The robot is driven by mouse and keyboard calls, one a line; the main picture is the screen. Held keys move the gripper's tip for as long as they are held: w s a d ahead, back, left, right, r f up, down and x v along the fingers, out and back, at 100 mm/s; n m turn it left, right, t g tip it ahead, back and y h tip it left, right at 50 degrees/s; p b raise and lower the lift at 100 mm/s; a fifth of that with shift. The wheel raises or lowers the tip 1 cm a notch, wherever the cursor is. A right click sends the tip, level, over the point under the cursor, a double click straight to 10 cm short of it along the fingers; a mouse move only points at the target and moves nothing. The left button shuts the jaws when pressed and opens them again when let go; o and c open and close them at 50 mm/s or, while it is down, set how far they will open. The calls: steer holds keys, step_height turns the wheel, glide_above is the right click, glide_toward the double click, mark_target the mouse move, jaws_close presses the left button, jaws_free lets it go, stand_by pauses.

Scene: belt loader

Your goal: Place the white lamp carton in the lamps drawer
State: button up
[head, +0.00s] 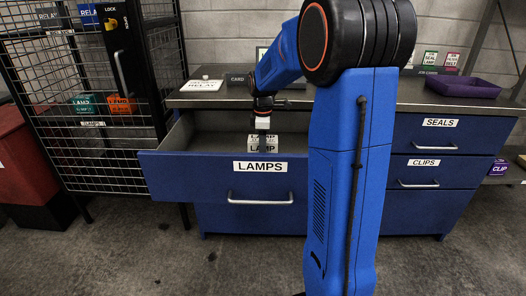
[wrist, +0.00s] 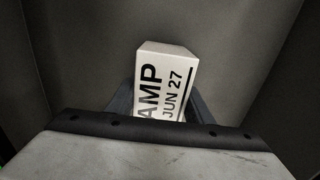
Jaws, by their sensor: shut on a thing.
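The lamps drawer (head: 215,180) is pulled open below the counter, with its LAMPS label and handle on the blue front. My gripper (head: 262,134) points down into the open drawer. It is shut on the white lamp carton (head: 262,147), which shows between the fingers behind the drawer's front panel. In the wrist view the white carton (wrist: 165,80) shows black lettering, AMP and JUN 27, with grey drawer walls around it. Its lower end is hidden by my gripper body, and I cannot tell if it touches the drawer floor.
The seals drawer (head: 425,134) and clips drawer (head: 425,171) are shut at right. A purple tray (head: 464,87) stands on the counter (head: 430,97). A wire cage (head: 60,75) at left holds a teal carton (head: 85,104) and an orange carton (head: 122,105). The floor in front is clear.

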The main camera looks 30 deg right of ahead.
steer(key=shift+f, duration=0.35)
steer(key=shift+f, duration=0.1)
steer(key=o, duration=1.2)
step_height(320, 180, up, 12)
steer(key=shift+f, duration=0.1)
steer(key=shift+r, duration=0.25)
